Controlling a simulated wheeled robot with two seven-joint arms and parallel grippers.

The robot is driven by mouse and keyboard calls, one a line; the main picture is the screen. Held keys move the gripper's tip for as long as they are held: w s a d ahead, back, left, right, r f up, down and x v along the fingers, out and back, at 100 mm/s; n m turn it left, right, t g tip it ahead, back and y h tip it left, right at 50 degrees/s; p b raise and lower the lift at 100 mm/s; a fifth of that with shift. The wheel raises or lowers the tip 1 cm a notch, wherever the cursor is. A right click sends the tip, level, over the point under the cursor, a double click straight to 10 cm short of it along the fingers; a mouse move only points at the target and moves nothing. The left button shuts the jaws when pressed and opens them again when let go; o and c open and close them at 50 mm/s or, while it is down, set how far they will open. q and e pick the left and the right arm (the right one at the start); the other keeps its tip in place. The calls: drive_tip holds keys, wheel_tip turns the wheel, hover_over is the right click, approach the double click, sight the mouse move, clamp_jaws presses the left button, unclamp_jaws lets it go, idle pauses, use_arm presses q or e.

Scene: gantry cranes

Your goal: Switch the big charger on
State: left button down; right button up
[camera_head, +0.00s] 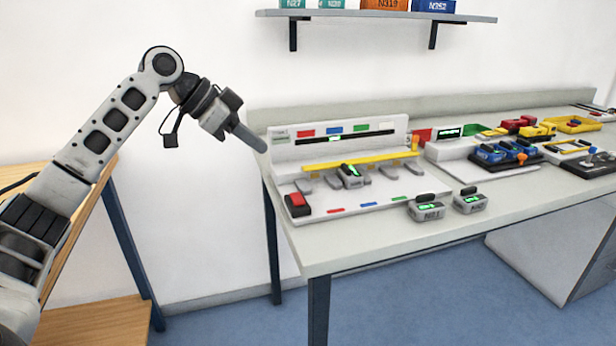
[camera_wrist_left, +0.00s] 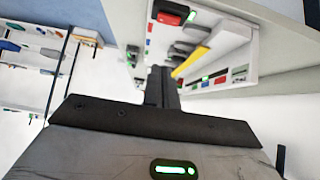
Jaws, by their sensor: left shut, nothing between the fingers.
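The big charger (camera_head: 345,185) is a white station near the left end of the bench, with a yellow bar, several grey slots and coloured marks. Its red switch (camera_head: 297,203) sits in a dark housing at its front left corner. One grey battery (camera_head: 350,175) with a green display stands in a slot. My left gripper (camera_head: 262,146) is shut and empty, in the air by the charger's back left corner, apart from the switch. In the left wrist view the red switch (camera_wrist_left: 171,13) shows beyond the shut fingers (camera_wrist_left: 160,80). My right gripper is out of view.
Two grey batteries (camera_head: 427,208) (camera_head: 470,200) stand at the bench's front edge. A smaller station with blue batteries (camera_head: 500,152), a yellow tray (camera_head: 577,124) and a joystick box (camera_head: 590,162) are to the right. A shelf (camera_head: 375,15) hangs above. A wooden table (camera_head: 95,325) stands at left.

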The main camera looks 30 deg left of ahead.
use_arm(q)
hover_over(291, 206)
wheel_tip(291, 206, down, 7)
drive_tip(key=shift+s+a+r, duration=0.1)
drive_tip(key=shift+a+r, duration=0.05)
drive_tip(key=shift+r, duration=0.05)
wheel_tip(291, 206, down, 4)
drive_tip(key=shift+r, duration=0.2)
drive_tip(key=shift+w+f, duration=0.2)
drive_tip(key=shift+f, duration=0.3)
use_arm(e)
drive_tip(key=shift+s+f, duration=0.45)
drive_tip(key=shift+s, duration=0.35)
